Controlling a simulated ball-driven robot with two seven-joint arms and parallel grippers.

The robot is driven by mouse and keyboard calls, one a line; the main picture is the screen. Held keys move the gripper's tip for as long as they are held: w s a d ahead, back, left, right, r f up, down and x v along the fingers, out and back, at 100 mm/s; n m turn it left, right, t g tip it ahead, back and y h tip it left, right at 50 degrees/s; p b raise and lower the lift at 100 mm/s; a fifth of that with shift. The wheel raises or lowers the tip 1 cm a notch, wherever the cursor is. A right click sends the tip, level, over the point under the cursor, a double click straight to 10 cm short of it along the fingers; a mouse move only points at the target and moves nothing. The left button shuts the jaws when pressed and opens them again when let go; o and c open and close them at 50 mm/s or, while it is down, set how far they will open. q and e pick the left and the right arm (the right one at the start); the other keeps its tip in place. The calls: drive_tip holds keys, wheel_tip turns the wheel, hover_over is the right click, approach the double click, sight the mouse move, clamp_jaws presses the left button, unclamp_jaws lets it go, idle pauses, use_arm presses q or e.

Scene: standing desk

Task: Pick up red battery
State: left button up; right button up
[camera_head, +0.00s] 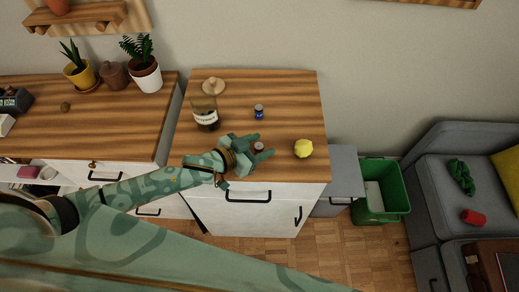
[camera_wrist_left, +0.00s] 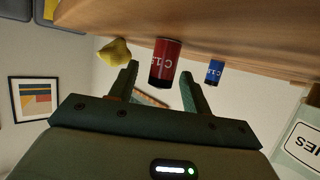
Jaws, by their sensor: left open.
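The red battery (camera_head: 259,147) stands on the wooden top of the white cabinet, small and partly hidden by my gripper in the head view. In the left wrist view the red battery (camera_wrist_left: 165,60) shows large, with white lettering, between the two finger lines. My left gripper (camera_head: 264,147) is open, its fingers on either side of the battery. In the wrist view the left gripper (camera_wrist_left: 159,72) shows a gap at each side of the battery; I cannot tell if either finger touches it. My right gripper is not in view.
A blue battery (camera_head: 258,113) stands behind the red one. A glass jar (camera_head: 206,115) with dark contents stands at left, with a round wooden lid (camera_head: 214,86) behind. A green bin (camera_head: 382,190) stands on the floor at right.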

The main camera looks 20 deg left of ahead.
use_arm(q)
drive_tip(key=shift+c, duration=0.9)
clamp_jaws()
